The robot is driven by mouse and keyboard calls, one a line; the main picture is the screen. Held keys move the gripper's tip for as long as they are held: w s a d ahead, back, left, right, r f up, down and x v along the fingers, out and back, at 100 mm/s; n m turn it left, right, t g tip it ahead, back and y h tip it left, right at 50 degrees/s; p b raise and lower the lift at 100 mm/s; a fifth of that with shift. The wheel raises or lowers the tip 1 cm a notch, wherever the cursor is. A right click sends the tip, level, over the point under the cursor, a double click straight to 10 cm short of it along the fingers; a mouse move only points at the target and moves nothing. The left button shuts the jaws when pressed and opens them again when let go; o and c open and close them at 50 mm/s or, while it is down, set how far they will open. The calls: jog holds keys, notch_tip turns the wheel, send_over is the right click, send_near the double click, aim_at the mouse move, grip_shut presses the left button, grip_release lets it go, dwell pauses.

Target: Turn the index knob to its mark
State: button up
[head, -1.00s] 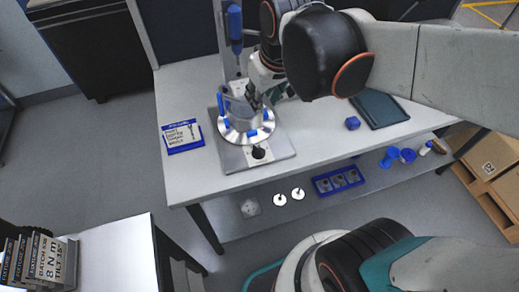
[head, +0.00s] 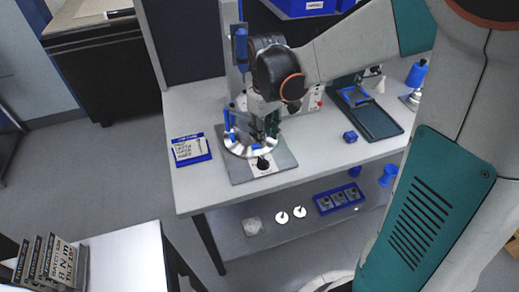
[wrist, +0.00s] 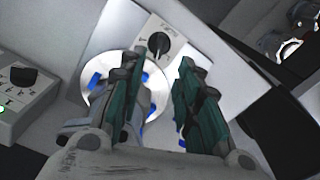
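The index knob (head: 262,163) is a black knob on a white label plate at the front of the grey base plate (head: 285,160). In the wrist view the knob (wrist: 158,42) sits at top centre, with small dark marks on its plate. My gripper (head: 265,138) is over the fixture, just behind the knob. In the wrist view my gripper (wrist: 160,68) has its green fingers apart, with nothing held between them. The fingertips point toward the knob and appear apart from it. A silver ring (head: 237,147) with blue clamps is partly hidden by my gripper.
A blue-edged card (head: 191,150) lies left of the fixture, a blue block (head: 350,136) and dark tray (head: 375,122) right. A blue-handled tool (head: 241,45) hangs behind. In the wrist view, a box with another black knob (wrist: 23,76) stands left.

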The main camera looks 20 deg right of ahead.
aim_at(264, 160)
notch_tip(264, 160, down, 12)
jog(key=b, duration=0.3)
jog(key=shift+r+b, duration=0.2)
jog(key=shift+b, duration=0.2)
grip_shut()
